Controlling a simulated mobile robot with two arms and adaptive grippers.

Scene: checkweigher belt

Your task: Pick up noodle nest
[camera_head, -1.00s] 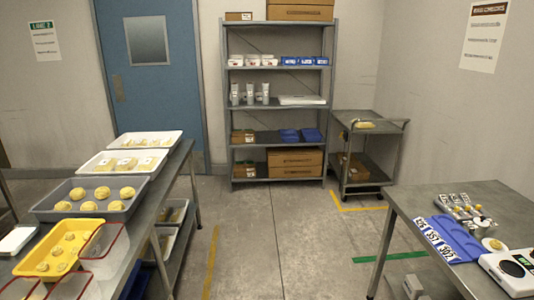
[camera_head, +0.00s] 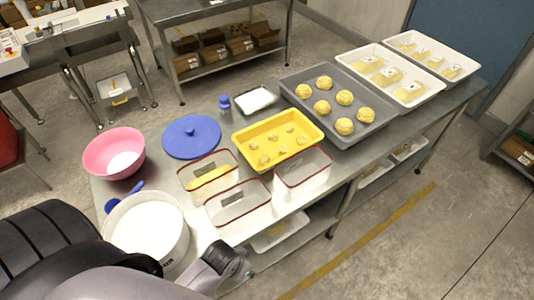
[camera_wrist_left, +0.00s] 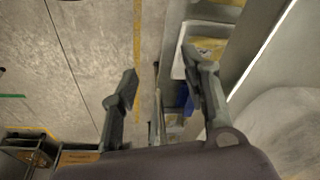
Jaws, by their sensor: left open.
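Several round yellow noodle nests (camera_head: 344,98) sit apart from each other in a grey tray (camera_head: 372,128) on the steel table. Smaller pale pieces (camera_head: 278,141) lie in a yellow tray (camera_head: 240,139) in front of it. In the head view my left arm enters at the bottom left, and its fingers cannot be made out clearly. In the left wrist view my left gripper (camera_wrist_left: 160,85) is open and empty, with floor and shelf edges beyond it. No nest is between its fingers. My right gripper is not in view.
Red-rimmed clear containers (camera_head: 238,206), a white round tub (camera_head: 150,228), a pink bowl (camera_head: 112,152) and a blue lid (camera_head: 192,136) crowd the near side of the table. White trays (camera_head: 388,75) with labelled packs stand at the far right end.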

